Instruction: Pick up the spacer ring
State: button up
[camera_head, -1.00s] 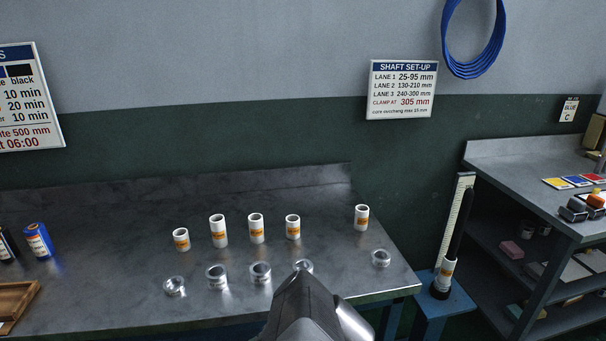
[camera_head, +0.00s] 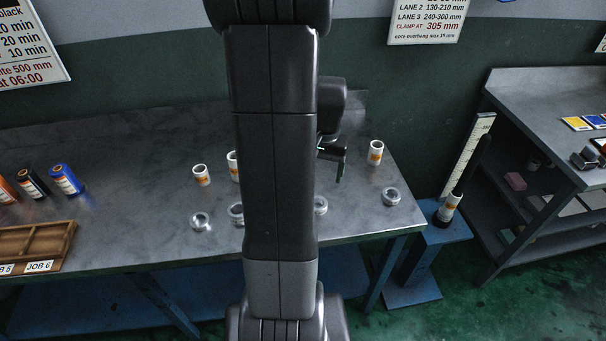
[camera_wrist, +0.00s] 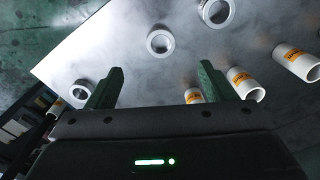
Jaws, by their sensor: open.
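Several silvery metal rings lie flat in a row along the front of the steel bench; I cannot tell which is meant by the spacer ring. In the head view, rings show at the left (camera_head: 200,222), beside my arm (camera_head: 320,205) and at the right end (camera_head: 391,197). In the wrist view, one ring (camera_wrist: 160,41) lies beyond and between the fingers, another (camera_wrist: 216,12) is at the top, and a third (camera_wrist: 82,92) is by the left finger. My gripper (camera_head: 338,168) is open and empty above the bench; its spread fingers also show in the wrist view (camera_wrist: 158,78).
White tubes with orange labels stand behind the rings, at the left (camera_head: 201,175) and right (camera_head: 376,153). My arm hides the bench's middle. A blue stand (camera_head: 440,233) with a scale is beyond the right end.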

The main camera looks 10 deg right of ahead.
jog(key=f, duration=0.5)
jog(key=w+f, duration=0.1)
jog(key=f, duration=0.2)
jog(key=shift+w+d+f, duration=0.1)
jog(key=shift+d, duration=0.2)
jog(key=shift+w+a+f+p, duration=0.15)
jog(key=shift+f+p, duration=0.25)
jog(key=shift+f, duration=0.95)
jog(key=shift+s+a+f+p, duration=0.1)
jog(key=shift+f+p, duration=0.25)
jog(key=shift+f, duration=1)
jog(key=shift+c, duration=0.3)
jog(key=c, duration=1)
